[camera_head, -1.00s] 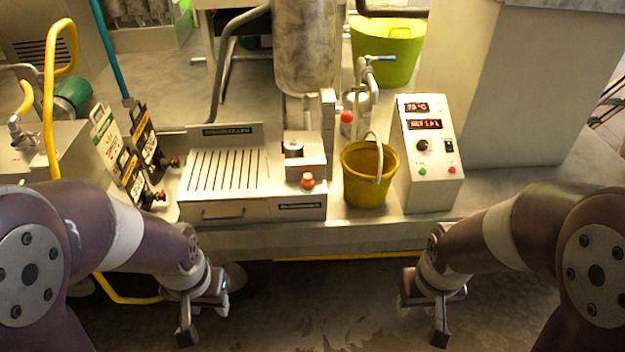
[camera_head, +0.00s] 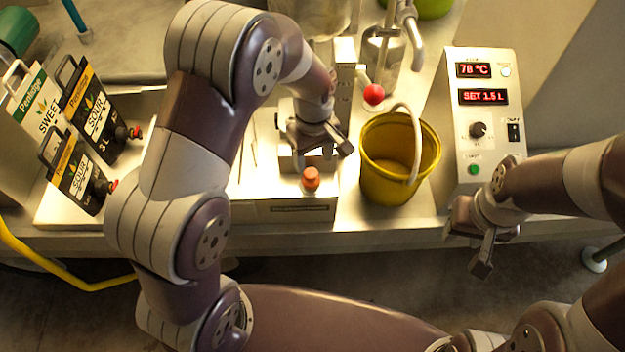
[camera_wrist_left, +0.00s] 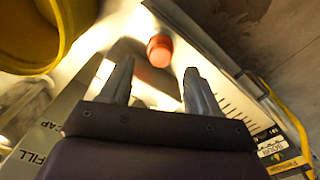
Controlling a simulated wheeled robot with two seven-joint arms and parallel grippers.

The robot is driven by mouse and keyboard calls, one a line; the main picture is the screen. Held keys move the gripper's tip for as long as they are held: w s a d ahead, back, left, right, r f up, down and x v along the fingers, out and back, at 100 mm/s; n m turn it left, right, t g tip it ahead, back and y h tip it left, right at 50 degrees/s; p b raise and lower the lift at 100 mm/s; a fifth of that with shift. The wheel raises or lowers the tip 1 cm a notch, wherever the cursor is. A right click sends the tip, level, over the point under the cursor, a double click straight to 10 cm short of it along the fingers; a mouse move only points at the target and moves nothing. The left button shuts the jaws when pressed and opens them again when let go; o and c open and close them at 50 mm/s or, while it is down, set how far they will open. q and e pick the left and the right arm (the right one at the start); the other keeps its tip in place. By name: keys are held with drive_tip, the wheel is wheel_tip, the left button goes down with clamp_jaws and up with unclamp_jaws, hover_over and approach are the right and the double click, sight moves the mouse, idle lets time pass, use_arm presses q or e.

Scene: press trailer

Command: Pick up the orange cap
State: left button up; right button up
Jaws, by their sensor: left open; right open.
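The orange cap (camera_head: 311,178) sits upright near the front edge of the steel machine top, left of the yellow bucket. It also shows in the left wrist view (camera_wrist_left: 160,50), beyond the fingertips and between their lines. My left gripper (camera_head: 318,150) is open and empty, above and just behind the cap in the head view. Its two fingers (camera_wrist_left: 155,82) are spread apart in the wrist view. My right gripper (camera_head: 478,250) is open and empty, in front of the counter at the right, well away from the cap.
A yellow bucket (camera_head: 398,165) with a raised handle stands close to the right of the cap. A red ball knob (camera_head: 374,94) is behind it. A control box (camera_head: 483,118) with red displays stands at the right. Drink cartons with taps (camera_head: 90,120) stand at the left.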

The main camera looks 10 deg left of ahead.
sight(311, 173)
use_arm(q)
drive_tip(key=f, duration=0.5)
drive_tip(key=f+p, duration=0.1)
drive_tip(key=f, duration=0.2)
drive_tip(key=shift+w+a+f, duration=0.15)
drive_tip(key=shift+a+f, duration=0.1)
drive_tip(key=shift+f, duration=0.1)
drive_tip(key=c, duration=0.7)
drive_tip(key=shift+c, duration=0.2)
